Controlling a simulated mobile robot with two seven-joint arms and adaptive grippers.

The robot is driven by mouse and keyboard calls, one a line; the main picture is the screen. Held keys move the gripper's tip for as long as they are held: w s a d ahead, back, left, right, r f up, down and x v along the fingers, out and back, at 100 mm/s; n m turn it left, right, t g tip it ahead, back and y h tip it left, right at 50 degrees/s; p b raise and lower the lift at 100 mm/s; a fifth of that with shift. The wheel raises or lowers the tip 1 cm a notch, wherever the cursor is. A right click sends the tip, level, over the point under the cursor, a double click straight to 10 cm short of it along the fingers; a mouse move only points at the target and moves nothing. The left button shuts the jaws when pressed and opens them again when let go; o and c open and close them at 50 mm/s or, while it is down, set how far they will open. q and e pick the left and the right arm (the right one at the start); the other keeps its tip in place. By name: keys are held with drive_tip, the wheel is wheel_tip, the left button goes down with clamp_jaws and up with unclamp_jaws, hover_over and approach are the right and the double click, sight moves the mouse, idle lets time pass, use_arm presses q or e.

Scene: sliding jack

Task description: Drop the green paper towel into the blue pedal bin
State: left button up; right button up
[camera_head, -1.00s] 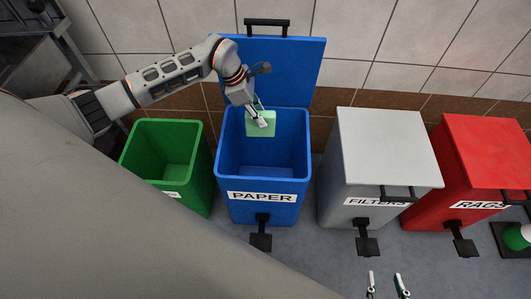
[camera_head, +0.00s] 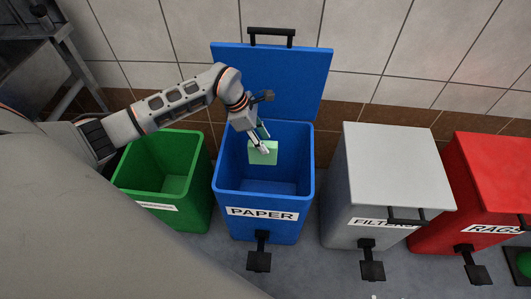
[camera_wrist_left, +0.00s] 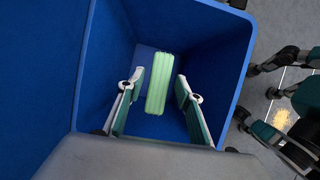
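The green paper towel (camera_head: 263,153) is a pale green block inside the open blue pedal bin (camera_head: 230,187), labelled PAPER. My left gripper (camera_head: 264,146) reaches down into the bin from above, at the towel. In the left wrist view the towel (camera_wrist_left: 159,84) shows between the two fingers of the left gripper (camera_wrist_left: 157,88), with a gap on each side, so the gripper is open. I cannot tell whether the towel is falling or resting. My right gripper (camera_wrist_left: 258,95) shows at the right of the wrist view, outside the bin, fingers apart.
The blue lid (camera_head: 285,85) stands raised against the tiled wall. An open green bin (camera_head: 135,180) is at the left. A closed grey bin (camera_head: 395,170) labelled FILTERS and a closed red bin (camera_head: 490,165) labelled RAGS stand at the right. Black pedals jut out in front.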

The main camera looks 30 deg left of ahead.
drive_tip(key=shift+s+f, duration=0.1)
drive_tip(key=shift+f, duration=0.05)
use_arm(q)
drive_tip(key=v, duration=1.2)
idle(0.3)
